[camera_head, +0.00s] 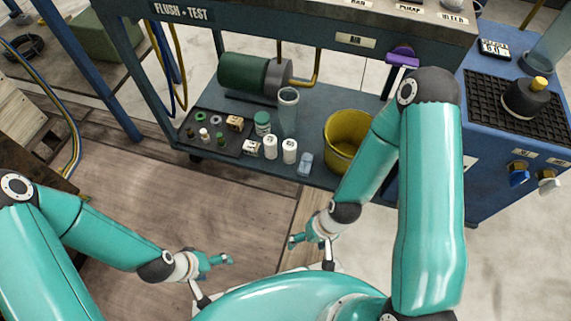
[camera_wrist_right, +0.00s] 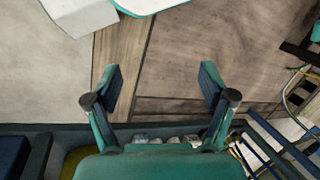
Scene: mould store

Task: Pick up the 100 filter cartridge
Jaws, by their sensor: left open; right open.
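Two white cylinders that look like filter cartridges stand upright on the lower shelf (camera_head: 230,176) of the bench in the head view, a left one (camera_head: 270,147) and a right one (camera_head: 289,151). Their markings are too small to read, so I cannot tell which is the 100. My right gripper (camera_head: 311,250) is open and empty, in front of the shelf and apart from the cartridges; its spread fingers show in the right wrist view (camera_wrist_right: 160,88). My left gripper (camera_head: 217,279) is open and empty over the wooden floor, further left.
A clear beaker (camera_head: 288,115), a green-lidded jar (camera_head: 262,123), a small bluish container (camera_head: 305,163) and a yellow bucket (camera_head: 342,138) crowd the cartridges. A dark tray (camera_head: 190,138) of small parts lies left. A green motor (camera_head: 243,75) stands behind. The bench top (camera_head: 300,20) overhangs the shelf.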

